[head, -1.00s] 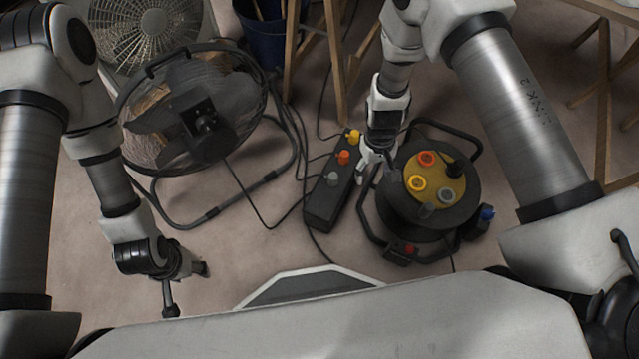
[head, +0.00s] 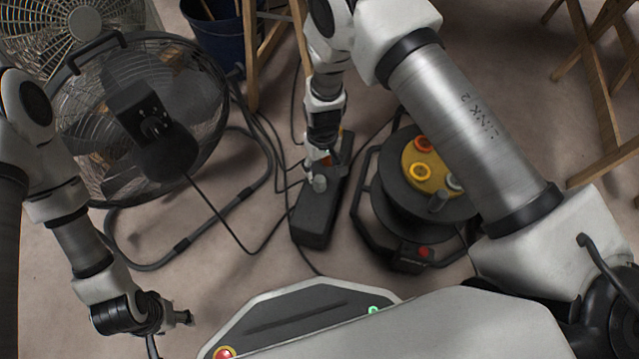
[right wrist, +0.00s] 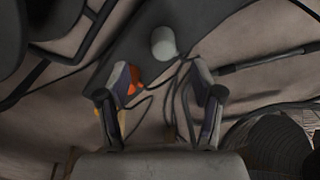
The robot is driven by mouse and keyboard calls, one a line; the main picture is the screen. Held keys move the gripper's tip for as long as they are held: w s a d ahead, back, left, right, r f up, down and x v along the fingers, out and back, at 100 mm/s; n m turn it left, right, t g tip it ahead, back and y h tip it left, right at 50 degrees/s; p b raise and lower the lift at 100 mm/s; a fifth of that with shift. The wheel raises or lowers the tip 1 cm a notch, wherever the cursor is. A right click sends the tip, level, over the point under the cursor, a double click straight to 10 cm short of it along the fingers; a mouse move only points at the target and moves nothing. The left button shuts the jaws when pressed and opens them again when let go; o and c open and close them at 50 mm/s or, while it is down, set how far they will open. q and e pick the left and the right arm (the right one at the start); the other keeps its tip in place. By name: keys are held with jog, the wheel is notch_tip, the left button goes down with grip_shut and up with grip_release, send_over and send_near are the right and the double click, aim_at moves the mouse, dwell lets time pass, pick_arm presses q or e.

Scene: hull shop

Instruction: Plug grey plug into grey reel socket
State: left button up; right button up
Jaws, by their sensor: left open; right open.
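The grey plug (head: 319,184) stands on the dark power strip (head: 314,222); it also shows in the right wrist view (right wrist: 163,43). My right gripper (head: 320,160) is open and empty above the strip, close to the grey plug. In the right wrist view the plug lies ahead of my open fingertips (right wrist: 162,82), not between them. The cable reel (head: 385,212) is to the right; its yellow face has a grey socket (head: 455,181), partly hidden by my right arm. My left gripper (head: 183,318) is open and empty above the floor at lower left.
An orange plug (right wrist: 134,79) on the strip is partly behind one finger. The reel face also has orange (head: 423,144) and yellow (head: 421,172) sockets. A floor fan (head: 150,120) stands left, a blue bucket (head: 218,40) behind. Cables cross the floor between fan and strip.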

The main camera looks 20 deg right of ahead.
aim_at(320, 179)
notch_tip(320, 179, down, 2)
jog(key=shift+f+b, duration=0.2)
jog(key=shift+b, duration=0.25)
jog(key=shift+r, duration=0.1)
jog(key=f+b, duration=0.4)
jog(key=f, duration=0.1)
jog(key=shift+w+a+f, duration=0.15)
jog(key=shift+a+f, duration=0.1)
jog(key=shift+r, duration=0.15)
jog(key=c, duration=1.2)
